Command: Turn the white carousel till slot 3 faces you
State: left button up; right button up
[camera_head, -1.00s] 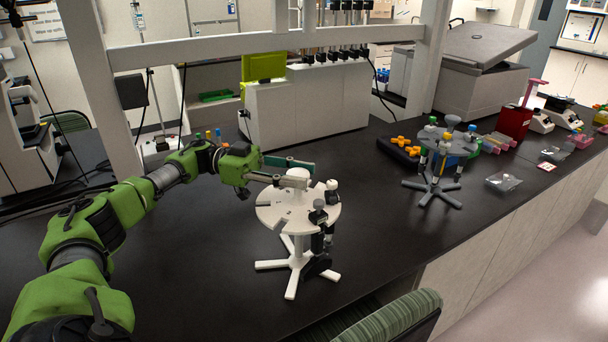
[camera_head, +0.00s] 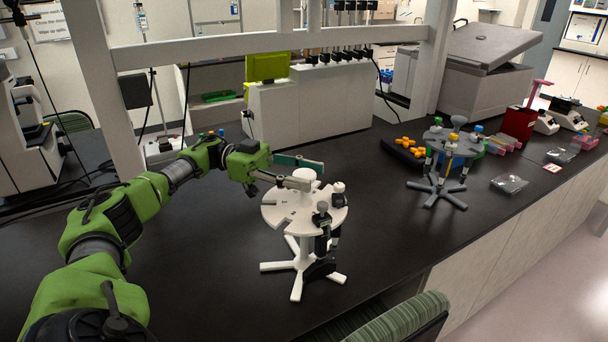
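The white carousel (camera_head: 272,213) stands upright on the dark bench on a white base with spread feet. Its round plate has notches around the rim. One dark-topped pipette (camera_head: 322,222) hangs at the front right of the plate, and another (camera_head: 338,198) hangs at its right. Slot numbers are not readable. My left gripper (camera_head: 315,177) reaches in from the left above the plate. Its teal-green and pale fingers are apart, with the carousel's white centre knob (camera_head: 305,174) between them. I cannot tell whether they touch the knob. My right gripper is not in view.
A grey carousel (camera_head: 438,185) with several pipettes stands to the right. A black rack with orange pieces (camera_head: 405,148) lies behind, between the two. A large white machine (camera_head: 310,105) stands at the back. A green-striped chair (camera_head: 400,320) is at the front edge.

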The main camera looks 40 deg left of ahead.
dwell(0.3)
pick_arm(q)
jog(key=shift+v, duration=3.65)
